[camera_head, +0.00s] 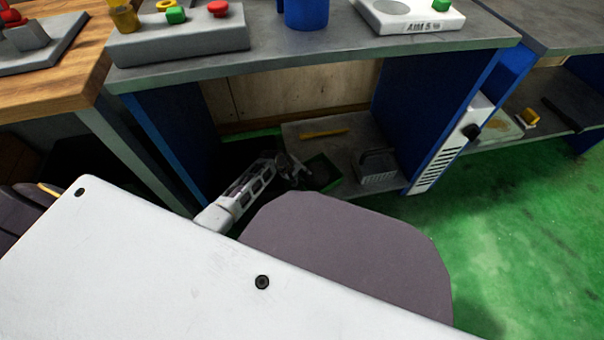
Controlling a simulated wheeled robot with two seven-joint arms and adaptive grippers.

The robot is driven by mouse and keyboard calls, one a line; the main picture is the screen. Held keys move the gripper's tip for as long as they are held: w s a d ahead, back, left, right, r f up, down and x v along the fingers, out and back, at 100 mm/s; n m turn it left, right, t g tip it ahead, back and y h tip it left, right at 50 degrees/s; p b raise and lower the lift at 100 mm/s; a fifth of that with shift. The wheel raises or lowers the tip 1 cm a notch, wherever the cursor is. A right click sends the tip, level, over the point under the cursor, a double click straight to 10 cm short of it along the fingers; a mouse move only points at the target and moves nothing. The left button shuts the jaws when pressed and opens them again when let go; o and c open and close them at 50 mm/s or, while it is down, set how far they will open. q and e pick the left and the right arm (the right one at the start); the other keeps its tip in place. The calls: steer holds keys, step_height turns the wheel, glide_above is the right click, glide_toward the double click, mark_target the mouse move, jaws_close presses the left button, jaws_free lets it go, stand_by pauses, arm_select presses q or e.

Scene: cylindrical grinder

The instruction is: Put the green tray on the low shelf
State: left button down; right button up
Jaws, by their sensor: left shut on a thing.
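The green tray (333,183) is a small dark-floored tray with green rims, under the middle workbench at the left part of the low shelf (345,150). My left gripper (304,173) reaches in from the left and is shut on the tray's left side. My own body hides the tray's near edge. I cannot tell whether the tray rests on the shelf or is held just above it. My right gripper is not in view.
A yellow bar (324,133) lies on the shelf behind the tray. A grey metal block (377,167) stands to its right. Blue side panels (428,105) bound the shelf bay, and the benchtop (330,52) overhangs it. Bare shelf shows between bar and block.

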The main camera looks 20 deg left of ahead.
arm_select(q)
steer(key=c, duration=1.3)
jaws_free()
steer(key=shift+s+a+r, duration=0.1)
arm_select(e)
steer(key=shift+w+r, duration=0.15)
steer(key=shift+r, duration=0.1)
arm_select(q)
steer(key=shift+s+r, duration=0.1)
steer(key=shift+r, duration=0.05)
steer(key=shift+p+v, duration=1)
steer(key=shift+v, duration=0.2)
steer(key=shift+s+a+r, duration=0.15)
steer(key=shift+r, duration=0.2)
steer(key=shift+p+v, duration=2.3)
steer(key=shift+v, duration=1.75)
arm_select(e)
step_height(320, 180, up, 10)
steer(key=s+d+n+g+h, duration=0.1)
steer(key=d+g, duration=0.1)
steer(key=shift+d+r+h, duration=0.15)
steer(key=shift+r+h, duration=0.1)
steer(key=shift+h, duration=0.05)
